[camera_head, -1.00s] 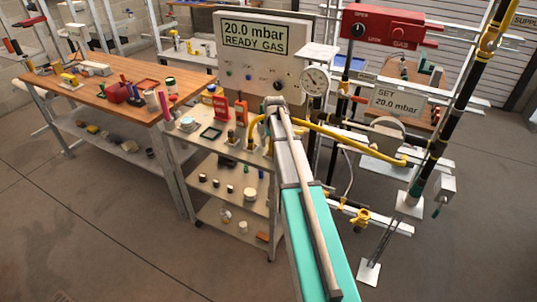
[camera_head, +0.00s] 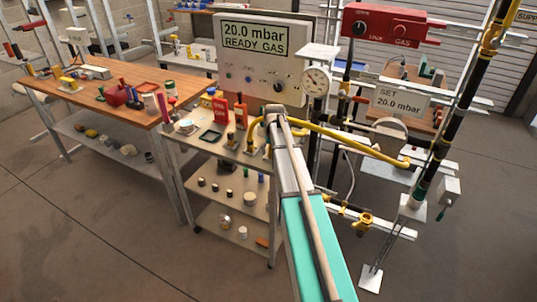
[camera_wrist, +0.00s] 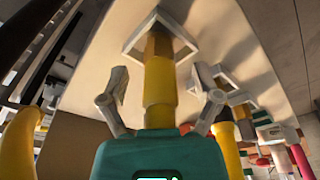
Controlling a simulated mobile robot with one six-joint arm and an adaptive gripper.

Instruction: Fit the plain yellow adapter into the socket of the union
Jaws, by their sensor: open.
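A plain yellow cylinder (camera_wrist: 160,82), which looks like the adapter, stands in the middle of the wrist view. Its far end is a darker brass colour and sits within a pale square frame (camera_wrist: 132,42). My gripper (camera_wrist: 160,97) is open, with one finger on each side of the cylinder. Gaps show between the fingertips and its sides, so it is not clasped. In the head view my arm hides the gripper and the cylinder over the trolley top. I cannot make out the union or its socket for certain.
Other coloured fittings, including a yellow one with a red band (camera_wrist: 222,132), stand close to the right finger. A curved yellow pipe (camera_wrist: 20,140) is at left. In the head view, the trolley (camera_head: 215,150) stands below the panel (camera_head: 262,60), and a pipe frame with yellow fittings (camera_head: 364,220) is at right.

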